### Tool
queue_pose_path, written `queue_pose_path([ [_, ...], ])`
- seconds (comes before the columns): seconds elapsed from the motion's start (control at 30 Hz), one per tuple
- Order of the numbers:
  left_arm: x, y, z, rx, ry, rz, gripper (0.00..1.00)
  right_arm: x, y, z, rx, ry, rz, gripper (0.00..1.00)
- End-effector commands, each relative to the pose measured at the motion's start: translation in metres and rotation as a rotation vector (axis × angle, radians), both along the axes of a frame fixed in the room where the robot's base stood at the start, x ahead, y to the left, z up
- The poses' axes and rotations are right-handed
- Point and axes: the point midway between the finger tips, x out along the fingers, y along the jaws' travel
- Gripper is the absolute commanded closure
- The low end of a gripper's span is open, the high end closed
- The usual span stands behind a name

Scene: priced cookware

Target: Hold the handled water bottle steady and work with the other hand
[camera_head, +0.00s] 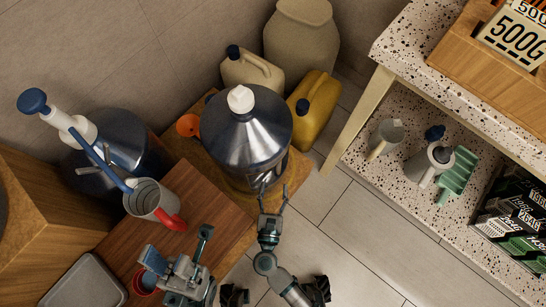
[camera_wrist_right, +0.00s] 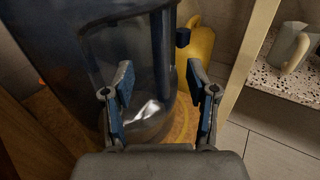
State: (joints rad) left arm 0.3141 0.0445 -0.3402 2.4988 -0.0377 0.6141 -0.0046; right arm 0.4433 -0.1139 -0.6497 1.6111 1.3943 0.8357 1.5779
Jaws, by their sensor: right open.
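The large blue-grey water bottle (camera_head: 245,135) with a white cap stands upright on a wooden board in the head view. Its clear lower side with a handle-like recess (camera_wrist_right: 135,80) fills the left and middle of the right wrist view. My right gripper (camera_head: 272,192) is open at the bottle's near side. In the wrist view its two fingers (camera_wrist_right: 162,92) are spread in front of the bottle, with nothing between the pads; whether they touch it I cannot tell. My left gripper (camera_head: 178,250) is open and empty over the lower left boards, apart from the bottle.
Yellow (camera_head: 316,108) and beige (camera_head: 250,72) jugs stand behind the water bottle. A speckled shelf (camera_head: 400,165) is at right. Floor between is clear.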

Motion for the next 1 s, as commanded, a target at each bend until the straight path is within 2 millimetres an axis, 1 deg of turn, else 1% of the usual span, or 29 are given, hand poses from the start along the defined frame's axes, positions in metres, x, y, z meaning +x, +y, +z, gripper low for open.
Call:
queue_pose_path([
  [0.03, 0.000, 0.000, 0.001, -0.001, 0.000, 0.000, 0.60, 0.009, -0.002, 0.002, -0.002, -0.004, -0.001, 0.42],
  [0.3, 0.000, 0.000, -0.003, -0.001, 0.009, 0.000, 0.60, 0.053, -0.011, 0.000, -0.005, -0.002, 0.000, 0.42],
  [0.5, 0.001, 0.000, -0.005, 0.001, 0.008, 0.000, 0.60, 0.078, -0.017, -0.001, -0.004, 0.000, -0.001, 0.42],
  [0.7, -0.001, 0.000, 0.001, 0.000, -0.015, 0.001, 0.60, 0.091, -0.019, 0.000, -0.004, -0.001, -0.001, 0.42],
  [1.0, -0.001, 0.000, 0.001, 0.000, -0.014, 0.000, 0.60, 0.094, -0.020, 0.001, -0.003, -0.001, -0.001, 0.42],
])
